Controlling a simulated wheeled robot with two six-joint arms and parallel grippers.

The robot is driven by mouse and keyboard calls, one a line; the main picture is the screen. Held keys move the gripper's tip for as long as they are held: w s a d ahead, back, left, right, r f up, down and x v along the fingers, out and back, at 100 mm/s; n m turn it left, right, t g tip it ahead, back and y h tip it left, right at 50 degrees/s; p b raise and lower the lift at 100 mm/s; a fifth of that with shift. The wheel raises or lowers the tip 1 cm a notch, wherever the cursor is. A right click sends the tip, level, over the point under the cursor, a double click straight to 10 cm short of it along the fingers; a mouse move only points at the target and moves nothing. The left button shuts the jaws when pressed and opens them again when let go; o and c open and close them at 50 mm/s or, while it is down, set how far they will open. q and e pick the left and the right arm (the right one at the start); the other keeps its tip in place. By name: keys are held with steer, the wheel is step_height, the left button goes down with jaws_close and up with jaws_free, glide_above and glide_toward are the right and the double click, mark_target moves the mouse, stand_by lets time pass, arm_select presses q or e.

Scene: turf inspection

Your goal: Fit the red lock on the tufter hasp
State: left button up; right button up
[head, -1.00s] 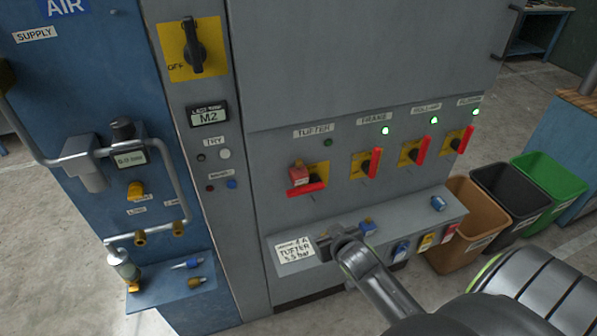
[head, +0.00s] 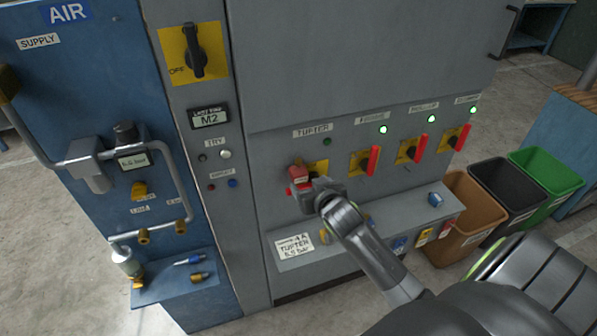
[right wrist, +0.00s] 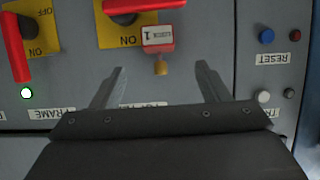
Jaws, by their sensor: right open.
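The red lock (head: 299,174) with a white label is on the grey cabinet, at the upper left of the TUFTER switch's yellow plate (head: 318,168). The switch's red handle lies sideways, partly hidden by my gripper. In the right wrist view, which looks upside down, the red lock (right wrist: 158,40) is beyond my fingertips, with a brass piece (right wrist: 160,66) beside it. I cannot tell whether its shackle passes through the hasp. My right gripper (head: 309,191) is open and empty close to the lock; its fingers (right wrist: 159,68) are spread to either side. My left gripper is not in view.
Three more switches with upright red handles (head: 373,160) and green lamps are to the right. Below is a shelf (head: 290,262) with a tag (head: 295,246) and small locks. A blue air panel (head: 75,200) with pipes stands left. Bins (head: 545,178) stand right.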

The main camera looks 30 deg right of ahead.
mark_target(299, 171)
steer(key=x, duration=0.4)
steer(key=shift+p, duration=0.35)
steer(key=shift+w+d+f+p, duration=0.15)
steer(key=shift+w+d+p, duration=0.1)
steer(key=shift+w+p, duration=0.3)
steer(key=shift+p+x, duration=0.4)
steer(key=shift+x, duration=1.65)
steer(key=shift+f, duration=0.1)
steer(key=c, duration=1.3)
steer(key=shift+r, duration=0.25)
